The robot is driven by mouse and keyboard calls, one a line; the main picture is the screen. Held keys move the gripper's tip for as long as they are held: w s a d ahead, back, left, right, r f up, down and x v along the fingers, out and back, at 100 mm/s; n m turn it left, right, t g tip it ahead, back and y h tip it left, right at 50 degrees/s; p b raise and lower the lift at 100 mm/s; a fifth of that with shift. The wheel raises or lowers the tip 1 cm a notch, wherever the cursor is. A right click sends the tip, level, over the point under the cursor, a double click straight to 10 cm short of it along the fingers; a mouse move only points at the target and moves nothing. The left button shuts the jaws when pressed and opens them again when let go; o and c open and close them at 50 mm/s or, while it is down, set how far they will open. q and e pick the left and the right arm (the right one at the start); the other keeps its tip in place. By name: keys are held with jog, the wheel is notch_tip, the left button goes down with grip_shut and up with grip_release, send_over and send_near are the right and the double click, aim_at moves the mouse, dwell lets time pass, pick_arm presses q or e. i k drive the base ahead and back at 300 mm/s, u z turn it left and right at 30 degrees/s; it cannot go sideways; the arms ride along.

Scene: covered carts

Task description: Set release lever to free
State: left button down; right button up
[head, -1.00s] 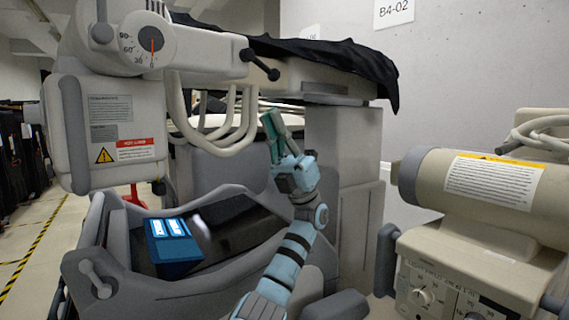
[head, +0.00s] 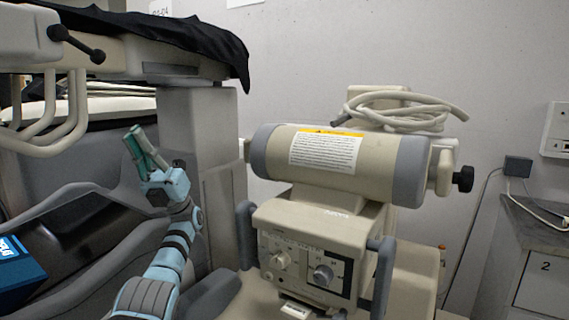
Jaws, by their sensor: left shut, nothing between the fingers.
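No part in view is legibly marked as the release lever, and I cannot tell which it is. A dark lever-like handle with a round end (head: 76,44) sticks out of the pale overhead arm at upper left. A black knob (head: 462,179) sits at the right end of the beige machine (head: 375,170). My left gripper (head: 134,136) is shut and empty, pointing up and left in front of the grey column, apart from both. My right gripper is not in view.
The beige machine's front panel (head: 305,268) has dials, with grey handles (head: 378,270) at its sides. Black cloth (head: 215,45) hangs over the left equipment. A blue box (head: 18,272) lies at lower left. A grey cabinet (head: 530,260) stands at far right.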

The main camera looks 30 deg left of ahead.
aim_at(58, 33)
jog(key=k, duration=1)
